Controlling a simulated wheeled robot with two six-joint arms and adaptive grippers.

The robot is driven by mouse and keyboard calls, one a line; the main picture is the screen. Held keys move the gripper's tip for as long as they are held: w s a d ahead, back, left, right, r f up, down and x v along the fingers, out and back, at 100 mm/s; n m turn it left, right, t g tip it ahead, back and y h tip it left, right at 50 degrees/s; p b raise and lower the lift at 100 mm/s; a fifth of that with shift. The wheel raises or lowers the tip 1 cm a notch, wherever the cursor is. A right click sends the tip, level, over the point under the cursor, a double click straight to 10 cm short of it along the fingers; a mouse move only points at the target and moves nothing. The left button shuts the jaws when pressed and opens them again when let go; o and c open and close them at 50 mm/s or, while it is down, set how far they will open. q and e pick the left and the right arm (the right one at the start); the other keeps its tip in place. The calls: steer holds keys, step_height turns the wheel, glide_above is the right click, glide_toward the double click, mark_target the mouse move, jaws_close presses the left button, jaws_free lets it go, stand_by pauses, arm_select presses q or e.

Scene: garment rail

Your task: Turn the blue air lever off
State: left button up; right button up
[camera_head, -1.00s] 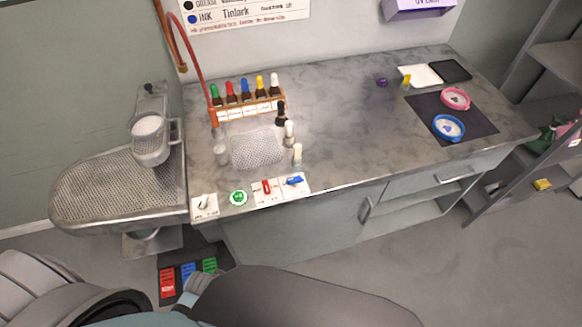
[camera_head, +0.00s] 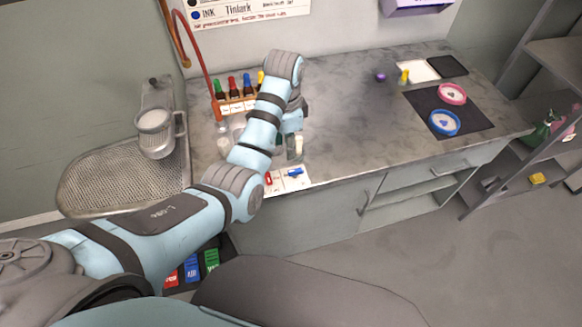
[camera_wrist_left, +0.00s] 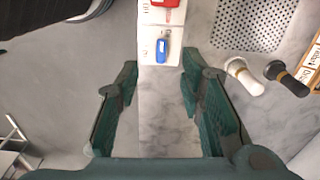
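The blue air lever (camera_head: 294,173) sits on a white plate at the front edge of the counter, beside a red lever (camera_head: 268,179). In the left wrist view the blue lever (camera_wrist_left: 162,50) lies just beyond my fingertips, roughly in line with the gap between them. My left gripper (camera_wrist_left: 158,78) is open and empty, with its green fingers spread apart. In the head view the left gripper (camera_head: 298,118) is partly hidden behind my arm, over the counter. My right gripper is not in view.
Dark and white-topped bottles (camera_wrist_left: 242,76) stand close to the right of my left gripper in the wrist view. A perforated mat (camera_wrist_left: 245,22) lies beyond them. A rack of coloured bottles (camera_head: 235,104) is at the back. The middle of the counter is clear.

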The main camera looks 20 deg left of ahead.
mark_target(291, 172)
arm_select(q)
steer(key=shift+m, duration=0.5)
steer(key=f+b, duration=0.1)
steer(key=f, duration=0.3)
steer(key=f+b, duration=0.1)
steer(key=f, duration=0.3)
steer(key=w+f+b, duration=0.1)
steer(key=f, duration=0.3)
steer(key=shift+w+d+f+b, duration=0.1)
steer(key=shift+d+f+b, duration=0.1)
steer(key=shift+d+b, duration=0.15)
steer(key=shift+r, duration=0.1)
jaws_close()
